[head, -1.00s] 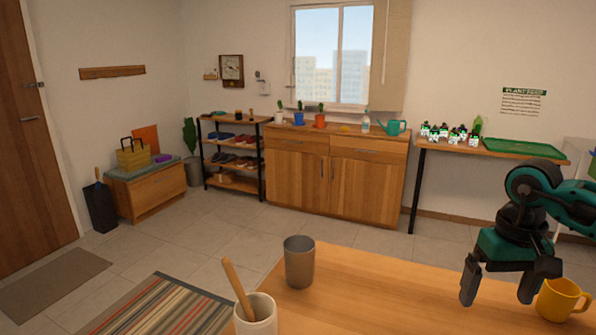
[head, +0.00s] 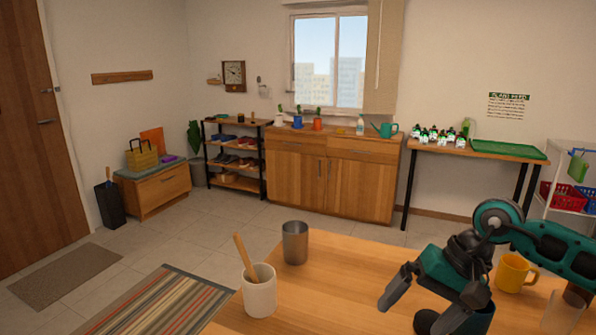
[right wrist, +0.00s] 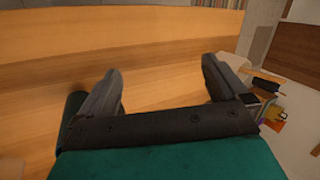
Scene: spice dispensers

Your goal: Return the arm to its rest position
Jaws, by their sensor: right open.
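My right gripper (head: 408,307) is over the front part of the wooden table (head: 345,285) in the head view, on an arm that comes in from the right. In the right wrist view its two dark fingers (right wrist: 162,72) stand wide apart with nothing between them, and the table's wood surface (right wrist: 150,40) fills much of the picture. The gripper is empty and apart from the mugs and cups. My left gripper is not in view.
A grey metal cup (head: 295,243) and a white cup with a wooden stick (head: 259,292) stand at the table's left side. A yellow mug (head: 512,272) stands behind my right arm. The table is clear between the grey cup and my gripper.

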